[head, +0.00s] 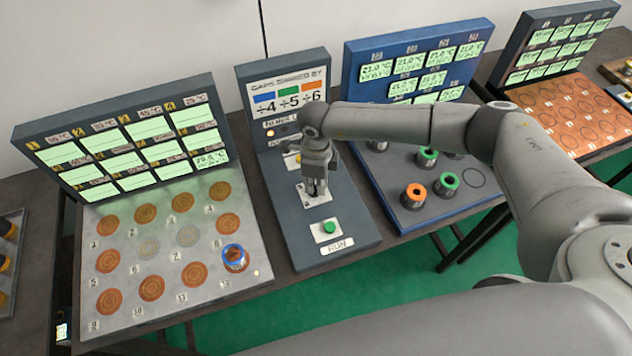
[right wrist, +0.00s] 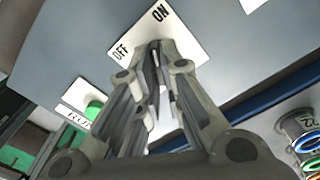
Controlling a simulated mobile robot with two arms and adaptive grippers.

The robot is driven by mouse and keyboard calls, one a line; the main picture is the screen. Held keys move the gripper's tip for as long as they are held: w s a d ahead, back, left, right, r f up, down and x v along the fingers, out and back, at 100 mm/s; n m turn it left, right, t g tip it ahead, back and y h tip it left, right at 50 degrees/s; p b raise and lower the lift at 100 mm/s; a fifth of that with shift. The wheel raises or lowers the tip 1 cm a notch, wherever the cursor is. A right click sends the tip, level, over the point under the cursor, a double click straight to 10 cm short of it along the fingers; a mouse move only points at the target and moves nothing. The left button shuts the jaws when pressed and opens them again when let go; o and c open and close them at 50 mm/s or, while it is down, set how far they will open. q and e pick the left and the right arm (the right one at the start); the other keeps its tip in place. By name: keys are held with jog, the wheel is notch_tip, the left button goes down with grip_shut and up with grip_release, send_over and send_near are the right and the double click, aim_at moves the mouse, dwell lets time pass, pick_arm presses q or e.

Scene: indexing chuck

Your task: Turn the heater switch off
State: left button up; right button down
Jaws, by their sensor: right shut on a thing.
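The heater switch has a white plate marked OFF and ON, seen in the right wrist view (right wrist: 125,50) and in the head view (head: 312,203) in the middle of the dark grey control panel. My right gripper (head: 314,192) reaches down over this plate. In the right wrist view its fingers (right wrist: 157,50) are closed together at the plate, between the two labels, shut on the switch lever. The lever is mostly hidden by the fingers, so I cannot tell which way it leans. My left gripper is not in view.
A green RUN button (head: 330,227) sits below the switch, and a yellow button (head: 298,158) lies above it. On the left is a metal plate (head: 125,240) with round spots and a blue-ringed vial (head: 235,256). A blue station (head: 402,216) with capped vials stands right.

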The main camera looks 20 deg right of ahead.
jog(key=shift+w+f+n+b, duration=0.1)
jog(key=shift+f+n+b, duration=0.1)
jog(key=shift+n+b, duration=0.5)
jog(key=n+b, duration=0.8)
jog(key=b, duration=0.5)
jog(key=shift+w+b, duration=0.2)
jog(key=shift+b, duration=0.1)
jog(key=shift+r+n+b, duration=0.2)
jog(key=shift+n+b, duration=1)
jog(key=shift+n, duration=0.1)
jog(key=c, duration=1.6)
grip_release()
